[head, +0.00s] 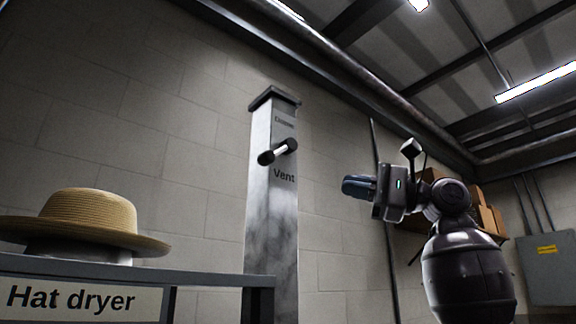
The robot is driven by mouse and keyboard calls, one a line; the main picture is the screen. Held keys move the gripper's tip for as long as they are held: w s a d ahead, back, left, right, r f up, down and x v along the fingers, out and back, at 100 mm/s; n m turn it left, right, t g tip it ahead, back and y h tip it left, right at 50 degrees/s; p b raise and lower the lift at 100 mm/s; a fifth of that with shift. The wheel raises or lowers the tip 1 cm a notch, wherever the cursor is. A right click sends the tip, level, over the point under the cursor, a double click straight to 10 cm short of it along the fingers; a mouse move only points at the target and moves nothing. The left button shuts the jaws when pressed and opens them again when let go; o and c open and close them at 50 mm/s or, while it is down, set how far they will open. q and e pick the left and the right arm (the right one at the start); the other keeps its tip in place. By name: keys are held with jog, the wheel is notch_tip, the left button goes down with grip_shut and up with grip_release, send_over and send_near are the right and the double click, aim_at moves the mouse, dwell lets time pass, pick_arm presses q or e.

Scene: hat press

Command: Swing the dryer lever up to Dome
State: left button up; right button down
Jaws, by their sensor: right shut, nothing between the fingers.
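The dryer lever (279,151) is a short light rod with a dark round knob, mounted on the face of a tall grey metal column (271,215). It sits between the upper label, which is faint and seems to read Dome, and the lower Vent label (284,175). The lever lies close above Vent. My right gripper (350,187) is shut and empty, with its fingers pointing left. It is to the right of the column, a little lower than the lever and apart from it. My left gripper is not in view.
A straw hat (88,218) sits on a light form on the hat dryer, whose sign (80,300) reads Hat dryer, at lower left. Boxes on a shelf (484,214) and a grey wall cabinet (548,268) are at right. The space between gripper and column looks clear.

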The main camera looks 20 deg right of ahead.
aim_at(279, 151)
jog(key=s+a+p+x, duration=0.1)
jog(key=s+p+x, duration=0.1)
jog(key=x, duration=1.1)
jog(key=shift+s+r+p, duration=0.2)
jog(key=shift+r+p, duration=0.15)
jog(key=shift+p, duration=0.2)
jog(key=shift+a, duration=0.1)
